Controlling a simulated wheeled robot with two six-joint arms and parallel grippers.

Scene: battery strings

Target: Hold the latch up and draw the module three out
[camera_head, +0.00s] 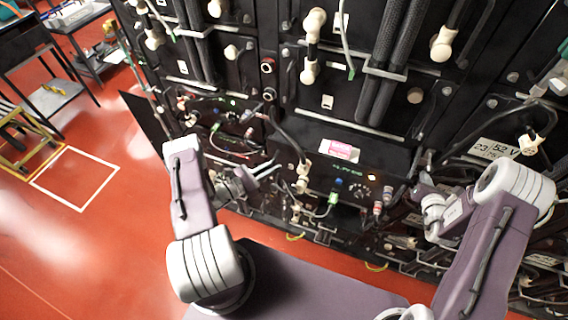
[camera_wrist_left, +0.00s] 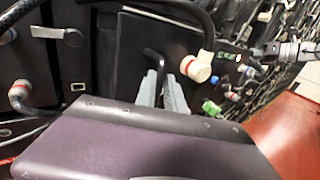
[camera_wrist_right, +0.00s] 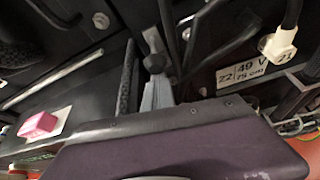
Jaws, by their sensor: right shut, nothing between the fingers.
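My left gripper (camera_head: 243,182) is at the module's left side. In the left wrist view its pale fingers (camera_wrist_left: 163,90) are closed around a bent black handle (camera_wrist_left: 152,54). My right gripper (camera_head: 422,190) is at the module's right side. In the right wrist view its fingers (camera_wrist_right: 158,93) are shut and empty, just below a small grey latch (camera_wrist_right: 154,62); whether they touch it is unclear.
Cables and cream connectors (camera_head: 302,175) hang in front of the rack, close to both grippers. A white voltage label (camera_head: 495,150) is at right. The red floor (camera_head: 75,240) is open at left, with a cart (camera_head: 55,95) and a yellow-framed stand (camera_head: 25,150) beyond.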

